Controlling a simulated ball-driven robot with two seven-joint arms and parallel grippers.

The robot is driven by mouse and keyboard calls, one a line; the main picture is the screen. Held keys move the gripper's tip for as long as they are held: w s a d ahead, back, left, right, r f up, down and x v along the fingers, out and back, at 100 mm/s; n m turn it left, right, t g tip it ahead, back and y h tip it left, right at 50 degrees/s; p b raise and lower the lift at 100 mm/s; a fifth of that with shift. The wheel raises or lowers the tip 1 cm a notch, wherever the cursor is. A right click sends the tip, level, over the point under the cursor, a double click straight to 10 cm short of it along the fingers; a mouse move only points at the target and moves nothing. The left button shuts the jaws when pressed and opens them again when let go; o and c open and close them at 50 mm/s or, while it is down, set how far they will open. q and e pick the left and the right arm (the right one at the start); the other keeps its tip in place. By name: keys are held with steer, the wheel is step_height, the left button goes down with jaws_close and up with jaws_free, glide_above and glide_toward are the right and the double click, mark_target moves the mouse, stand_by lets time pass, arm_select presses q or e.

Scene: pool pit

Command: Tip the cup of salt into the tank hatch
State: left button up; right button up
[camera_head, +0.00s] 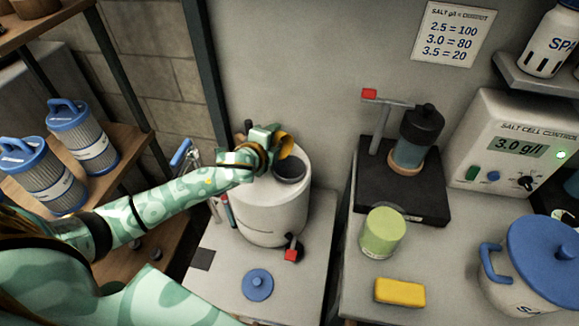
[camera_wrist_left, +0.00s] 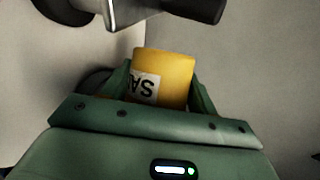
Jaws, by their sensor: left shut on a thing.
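My left gripper (camera_head: 268,146) is shut on the yellow salt cup (camera_head: 286,147), just above the white tank (camera_head: 262,212). The cup is tilted, close over the round dark hatch (camera_head: 290,169) in the tank's top. In the left wrist view the cup (camera_wrist_left: 170,68) sits between the fingers, with part of a white label showing upside-down letters. The cup's inside is hidden, and I cannot see any salt falling. My right gripper is not in view.
A blue lid (camera_head: 257,284) lies on the bench before the tank. A red-handled valve (camera_head: 293,250) sticks out at the tank's front. To the right are a green tub (camera_head: 382,233), a yellow sponge (camera_head: 400,292) and a blue-lidded pot (camera_head: 530,270). Blue-topped filters (camera_head: 80,138) stand left.

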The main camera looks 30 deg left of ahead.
arm_select(q)
steer(key=shift+d+r+m+y+p, duration=0.2)
steer(key=shift+r+m+y+p, duration=0.15)
steer(key=shift+m, duration=0.15)
stand_by(0.8)
steer(key=shift+s+d+f+m+t+y+b, duration=0.1)
steer(key=shift+d+f+m+t+y+b, duration=0.2)
steer(key=shift+f+m+t+y+b, duration=0.2)
stand_by(1.3)
steer(key=shift+s+d+r+m+t+y, duration=0.1)
steer(key=shift+d+r+m+t+y, duration=0.15)
steer(key=shift+m, duration=0.25)
steer(key=shift+s+d+r+m+t+y, duration=0.1)
steer(key=shift+d+m+t+y, duration=0.2)
steer(key=shift+m, duration=0.2)
stand_by(3.2)
